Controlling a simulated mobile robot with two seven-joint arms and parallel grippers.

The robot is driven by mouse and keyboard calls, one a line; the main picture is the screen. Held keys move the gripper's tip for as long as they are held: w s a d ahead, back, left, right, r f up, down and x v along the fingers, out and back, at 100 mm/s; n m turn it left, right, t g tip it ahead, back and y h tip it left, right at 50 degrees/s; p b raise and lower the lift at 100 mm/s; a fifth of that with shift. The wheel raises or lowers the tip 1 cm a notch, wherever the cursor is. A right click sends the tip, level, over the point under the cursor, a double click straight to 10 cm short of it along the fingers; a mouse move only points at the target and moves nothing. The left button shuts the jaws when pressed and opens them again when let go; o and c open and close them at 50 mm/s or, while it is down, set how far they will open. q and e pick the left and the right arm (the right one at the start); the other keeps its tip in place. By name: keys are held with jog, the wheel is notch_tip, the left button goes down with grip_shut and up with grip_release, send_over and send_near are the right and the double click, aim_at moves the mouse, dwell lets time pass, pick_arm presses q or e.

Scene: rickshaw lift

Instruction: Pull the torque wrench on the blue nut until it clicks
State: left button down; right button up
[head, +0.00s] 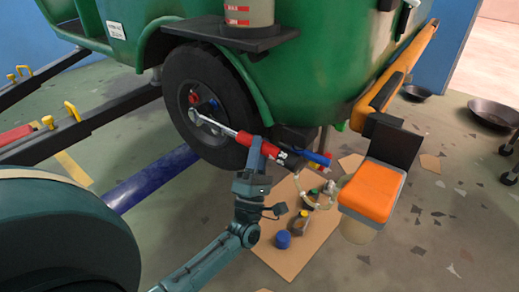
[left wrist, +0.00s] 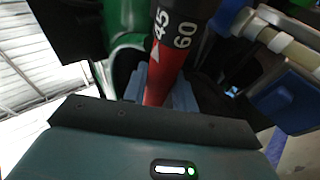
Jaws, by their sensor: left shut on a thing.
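A blue nut (head: 213,103) and a red nut (head: 194,98) show on the wheel. The wrench head hides what it sits on. My left gripper (head: 262,150) is shut around the red grip. In the left wrist view, the red grip (left wrist: 158,85) stands between the fingers below a black collar marked 45 and 60. My right gripper is out of view.
An orange seat (head: 370,190) stands to the right. A cardboard sheet (head: 290,255) with bottles and small items lies below the wrench. A dark blue bar (head: 150,178) lies left of the wheel. Black pans (head: 493,114) stand far right.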

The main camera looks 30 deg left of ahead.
pick_arm(q)
jog(key=shift+w+d+r+b, duration=0.1)
jog(key=shift+w+b, duration=0.45)
jog(key=shift+w, duration=0.3)
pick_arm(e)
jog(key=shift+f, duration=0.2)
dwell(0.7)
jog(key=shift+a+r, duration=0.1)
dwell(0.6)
